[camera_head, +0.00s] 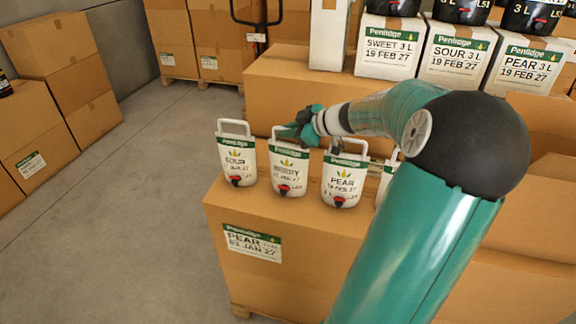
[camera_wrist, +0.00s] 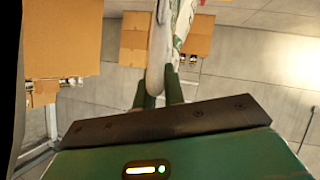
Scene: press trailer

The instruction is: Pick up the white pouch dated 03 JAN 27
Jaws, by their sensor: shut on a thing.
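A row of white pouches with handles and red taps is on a large cardboard box (camera_head: 330,222). They include the SOUR pouch (camera_head: 237,165), BERRY pouch (camera_head: 288,177) and PEAR pouch (camera_head: 343,185); another is mostly hidden behind my arm. The PEAR pouch seems to read 19 FEB 27. The SOUR and BERRY dates look like JAN 27, but their days are too small to read. My gripper (camera_head: 293,131) is at the BERRY pouch's top handle, shut on it. In the wrist view, my fingers (camera_wrist: 157,90) close on a white pouch (camera_wrist: 161,45). I cannot tell whether its base touches the box.
The large box's label (camera_head: 252,243) reads PEAR 03 JAN 27. Behind are a cardboard box (camera_head: 290,88) and white Penlidge cartons (camera_head: 460,55) with black containers above. Stacked boxes (camera_head: 55,60) stand at left. Grey floor (camera_head: 120,200) is clear between.

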